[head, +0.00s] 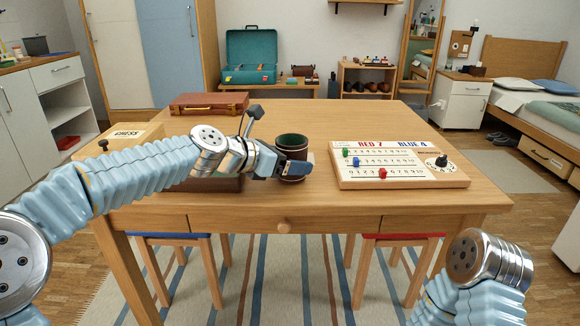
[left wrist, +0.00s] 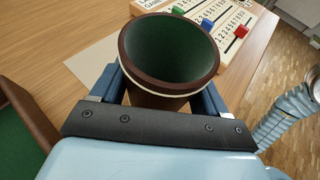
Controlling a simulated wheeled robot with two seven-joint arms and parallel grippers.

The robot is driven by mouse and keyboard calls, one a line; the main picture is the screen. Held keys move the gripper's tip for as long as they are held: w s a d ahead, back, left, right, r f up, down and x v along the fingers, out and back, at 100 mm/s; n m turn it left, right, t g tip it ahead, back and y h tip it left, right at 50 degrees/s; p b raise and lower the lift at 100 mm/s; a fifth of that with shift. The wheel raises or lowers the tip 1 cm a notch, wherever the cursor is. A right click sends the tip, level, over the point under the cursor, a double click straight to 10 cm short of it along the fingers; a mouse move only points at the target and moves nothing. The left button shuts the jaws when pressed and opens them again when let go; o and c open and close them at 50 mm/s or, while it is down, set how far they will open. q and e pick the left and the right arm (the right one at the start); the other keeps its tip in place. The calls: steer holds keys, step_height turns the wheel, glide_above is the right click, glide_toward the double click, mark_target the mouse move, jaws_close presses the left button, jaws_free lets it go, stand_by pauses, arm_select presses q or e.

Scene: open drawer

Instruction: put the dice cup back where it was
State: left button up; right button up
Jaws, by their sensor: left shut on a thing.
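The dice cup (head: 291,154) is dark brown with a green lining and stands upright at the middle of the wooden table. In the left wrist view the dice cup (left wrist: 170,52) sits between my two blue fingers, its open mouth facing the camera. My left gripper (head: 291,168) is shut on the cup's sides. Whether the cup's base touches the table is hard to tell. My right gripper is out of frame; only part of my right arm shows at the lower right.
A scoreboard (head: 450,180) with coloured pegs lies right of the cup. A chess box (head: 130,134) and a brown case (head: 209,103) are on the left. A green-lined tray (left wrist: 18,140) lies beside my left gripper. Bare tabletop (head: 345,118) lies behind the cup.

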arm_select(q)
steer(key=shift+f, duration=0.35)
steer(key=o, duration=1.1)
steer(key=shift+a+r, duration=0.1)
steer(key=shift+r, duration=0.1)
steer(key=v, duration=1.1)
steer(key=shift+s+a+r, duration=0.1)
steer(key=shift+s+a, duration=0.15)
steer(key=shift+a, duration=0.05)
